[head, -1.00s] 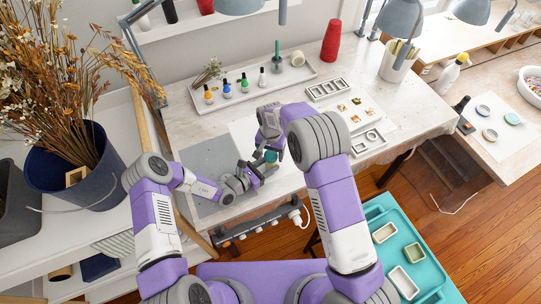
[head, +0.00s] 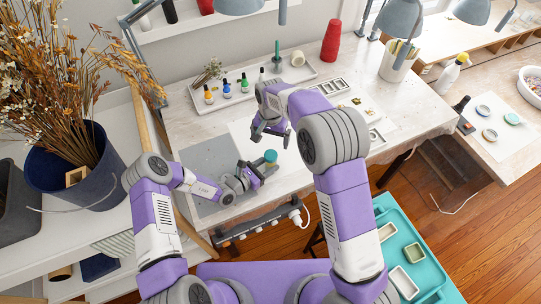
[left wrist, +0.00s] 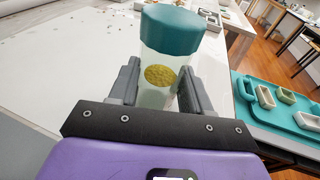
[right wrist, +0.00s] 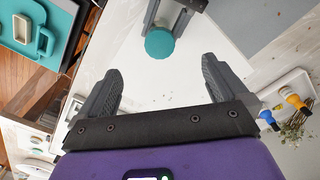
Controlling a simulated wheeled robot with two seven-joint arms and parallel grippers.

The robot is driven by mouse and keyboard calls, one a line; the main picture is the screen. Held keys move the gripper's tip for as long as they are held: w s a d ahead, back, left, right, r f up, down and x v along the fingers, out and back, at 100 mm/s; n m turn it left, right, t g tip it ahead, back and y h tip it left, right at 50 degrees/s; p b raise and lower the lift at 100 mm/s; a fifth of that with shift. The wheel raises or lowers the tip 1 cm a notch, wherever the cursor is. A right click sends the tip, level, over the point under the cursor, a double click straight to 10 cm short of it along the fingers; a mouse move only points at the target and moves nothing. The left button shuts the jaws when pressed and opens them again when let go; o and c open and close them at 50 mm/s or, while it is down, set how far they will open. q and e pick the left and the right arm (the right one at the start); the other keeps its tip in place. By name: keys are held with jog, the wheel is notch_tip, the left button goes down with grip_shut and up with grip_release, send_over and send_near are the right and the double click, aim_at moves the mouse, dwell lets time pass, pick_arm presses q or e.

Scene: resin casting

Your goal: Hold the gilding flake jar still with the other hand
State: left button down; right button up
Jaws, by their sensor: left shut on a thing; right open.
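The gilding flake jar (left wrist: 158,96) is a clear jar with a teal lid (left wrist: 172,30) and a round gold patch on its front. In the head view its teal lid (head: 271,156) shows near the table's front. My left gripper (head: 263,169) is shut around the jar's body, one finger on each side, below the lid. The lid is on the jar, and the jar looks upright. My right gripper (head: 270,139) is open and empty above and behind the jar. In the right wrist view the lid (right wrist: 159,43) lies beyond the open fingers, apart from them.
A white tray (head: 202,103) with small colored bottles stands behind. White molds (head: 329,87) and gold-flecked pieces (head: 357,101) lie to the right. A grey mat (head: 212,158) is at the left. A teal tray (head: 391,207) with molds stands lower right.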

jog(key=shift+r, duration=1.55)
pick_arm(q)
jog(key=shift+c, duration=2.1)
grip_release()
